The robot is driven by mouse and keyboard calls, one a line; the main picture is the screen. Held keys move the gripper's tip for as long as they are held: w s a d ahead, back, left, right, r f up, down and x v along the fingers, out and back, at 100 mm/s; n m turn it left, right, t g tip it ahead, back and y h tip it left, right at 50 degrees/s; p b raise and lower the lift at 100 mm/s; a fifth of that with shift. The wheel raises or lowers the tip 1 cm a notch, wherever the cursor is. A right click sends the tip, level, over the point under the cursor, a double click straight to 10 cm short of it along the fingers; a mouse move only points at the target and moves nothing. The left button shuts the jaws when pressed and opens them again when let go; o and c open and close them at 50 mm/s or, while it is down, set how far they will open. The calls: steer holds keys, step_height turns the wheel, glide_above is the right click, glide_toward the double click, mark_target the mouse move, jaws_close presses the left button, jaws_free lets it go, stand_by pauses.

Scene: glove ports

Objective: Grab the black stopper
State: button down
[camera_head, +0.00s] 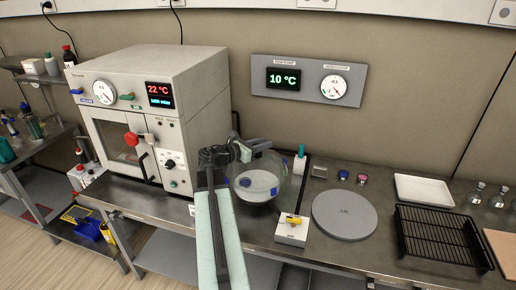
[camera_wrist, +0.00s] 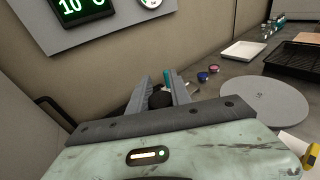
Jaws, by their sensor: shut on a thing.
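The black stopper (camera_wrist: 160,98) is a dark round piece between the two fingers of my gripper (camera_wrist: 161,92) in the wrist view. My gripper is shut on it. In the head view my gripper (camera_head: 243,150) is at the top of a clear glass vessel (camera_head: 270,190) on the bench. The stopper is not clearly visible there, being dark and behind the fingers. I cannot tell whether it still touches the vessel.
A white oven-like cabinet (camera_head: 185,65) stands left of my arm. Right of the vessel are a white block with a yellow handle (camera_head: 292,230), a round grey plate (camera_head: 344,215), a white tray (camera_head: 423,190) and a black wire rack (camera_head: 440,240). A wall panel (camera_head: 308,80) is behind.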

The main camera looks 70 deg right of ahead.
steer(key=shift+f, duration=0.1)
step_height(320, 180, up, 10)
steer(key=p, duration=1)
